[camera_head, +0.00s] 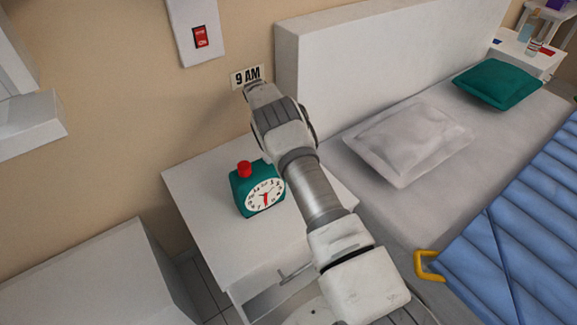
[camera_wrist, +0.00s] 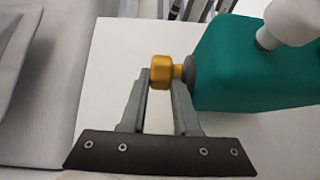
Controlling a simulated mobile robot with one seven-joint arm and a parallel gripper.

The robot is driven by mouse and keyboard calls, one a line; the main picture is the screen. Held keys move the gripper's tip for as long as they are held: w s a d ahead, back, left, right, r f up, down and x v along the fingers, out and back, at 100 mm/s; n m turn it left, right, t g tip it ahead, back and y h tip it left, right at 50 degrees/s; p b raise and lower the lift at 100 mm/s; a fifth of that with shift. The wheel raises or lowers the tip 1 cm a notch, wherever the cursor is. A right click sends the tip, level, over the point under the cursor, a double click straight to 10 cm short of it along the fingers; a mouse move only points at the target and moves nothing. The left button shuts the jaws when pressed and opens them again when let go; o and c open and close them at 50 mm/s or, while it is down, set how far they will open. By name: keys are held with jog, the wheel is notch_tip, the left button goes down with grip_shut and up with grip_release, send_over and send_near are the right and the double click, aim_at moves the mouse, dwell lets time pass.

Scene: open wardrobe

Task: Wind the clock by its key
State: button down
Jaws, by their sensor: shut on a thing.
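The clock (camera_head: 258,190) is a teal box with a white dial, red hands and a red knob on top. It stands on the white bedside table (camera_head: 195,182) in the head view. In the wrist view the clock's teal body (camera_wrist: 255,65) is at the upper right. Its key (camera_wrist: 160,72) is a gold knob on a dark round base at the clock's side. My gripper (camera_wrist: 165,80) is shut on the key, one finger on each side of it. In the head view my arm hides the key and my fingertips.
The bed with a grey pillow (camera_head: 408,141), a teal pillow (camera_head: 498,83) and a blue cover (camera_head: 510,225) is to the right. The tabletop left of the clock is clear.

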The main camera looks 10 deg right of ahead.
jog(key=shift+a+f, duration=0.1)
jog(key=c, duration=0.9)
grip_release()
jog(key=shift+r, duration=0.4)
jog(key=r+p, duration=0.1)
jog(key=r, duration=0.1)
jog(key=r+p, duration=0.1)
jog(key=r, duration=0.1)
jog(key=shift+s+d, duration=0.15)
jog(key=shift+d, duration=0.05)
jog(key=s+d+r+p, duration=0.1)
jog(key=s+d+r, duration=0.1)
jog(key=d, duration=0.1)
jog(key=s+d+r+p, duration=0.1)
jog(key=d+r, duration=0.1)
jog(key=d, duration=0.1)
jog(key=s+d+r+p, duration=0.1)
jog(key=s+d+r, duration=0.1)
jog(key=d, duration=0.1)
jog(key=shift+s+d+r, duration=0.1)
jog(key=shift+s+d, duration=0.25)
